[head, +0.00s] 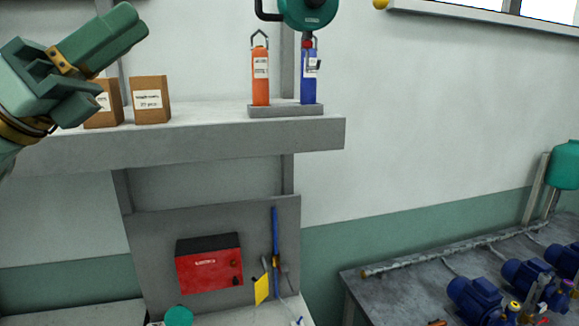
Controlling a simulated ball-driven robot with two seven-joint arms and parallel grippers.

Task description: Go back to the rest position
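My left gripper (104,62) is at the upper left, raised in front of the shelf and the wall. It is green with brass-coloured parts. It is seen from the side and back, and the frame does not show clearly whether its fingers are apart. I see nothing held in it. It overlaps part of a brown box (103,104) on the shelf in the picture. My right gripper is not in view.
The grey shelf (240,137) also carries another brown box (151,100), an orange cylinder (260,77) and a blue cylinder (309,80). Below hangs a red-and-black box (209,264). Blue pumps (475,299) stand on the bench (400,290) at right.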

